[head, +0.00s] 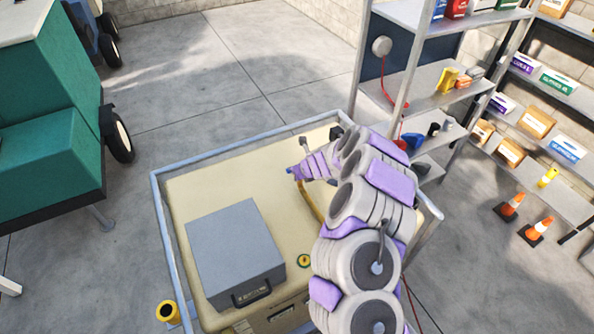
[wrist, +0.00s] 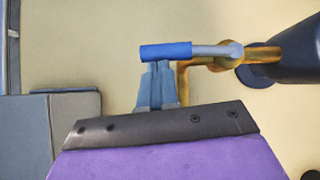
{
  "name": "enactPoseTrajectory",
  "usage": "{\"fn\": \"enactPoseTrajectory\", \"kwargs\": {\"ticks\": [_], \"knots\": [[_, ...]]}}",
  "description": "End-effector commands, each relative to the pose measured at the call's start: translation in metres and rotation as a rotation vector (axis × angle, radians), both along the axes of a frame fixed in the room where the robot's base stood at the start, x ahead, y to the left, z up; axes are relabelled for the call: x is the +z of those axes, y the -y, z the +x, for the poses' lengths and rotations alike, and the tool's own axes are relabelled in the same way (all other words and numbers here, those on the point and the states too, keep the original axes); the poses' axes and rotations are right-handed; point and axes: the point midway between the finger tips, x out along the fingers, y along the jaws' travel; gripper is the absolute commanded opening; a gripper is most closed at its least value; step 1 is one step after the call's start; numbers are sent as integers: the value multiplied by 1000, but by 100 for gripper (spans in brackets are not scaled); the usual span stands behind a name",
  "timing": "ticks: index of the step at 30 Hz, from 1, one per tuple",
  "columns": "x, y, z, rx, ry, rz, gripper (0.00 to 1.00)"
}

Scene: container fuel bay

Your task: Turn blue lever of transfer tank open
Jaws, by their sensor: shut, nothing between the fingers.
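The blue lever (wrist: 166,51) shows in the wrist view as a blue sleeve on a metal rod. The rod runs right to a brass valve (wrist: 262,56) beside a dark cylindrical part. My gripper (wrist: 157,67) is shut and empty, its fingertips right by the sleeve's lower edge. I cannot tell whether they touch it. In the head view my gripper (head: 291,172) is over the beige transfer tank (head: 235,180). My arm hides much of the tank's right side, and the lever is hard to make out there.
A grey box (head: 233,245) sits on the tank top, and a blue-grey frame rail (head: 160,220) runs round the tank. A shelf rack (head: 440,95) stands behind to the right. Green equipment (head: 50,165) is at left. Orange cones (head: 538,229) stand far right. The concrete floor between is clear.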

Motion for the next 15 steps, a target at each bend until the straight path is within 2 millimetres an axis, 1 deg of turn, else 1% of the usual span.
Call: {"fn": "enactPoseTrajectory", "kwargs": {"ticks": [1, 7, 12, 15], "knots": [[10, 2, -4, -1, -1, 4, 0], [42, 14, -20, -1, 2, 5, 0], [60, 20, -32, 3, 0, 2, 0], [66, 23, -37, 3, 0, 1, 0]]}}
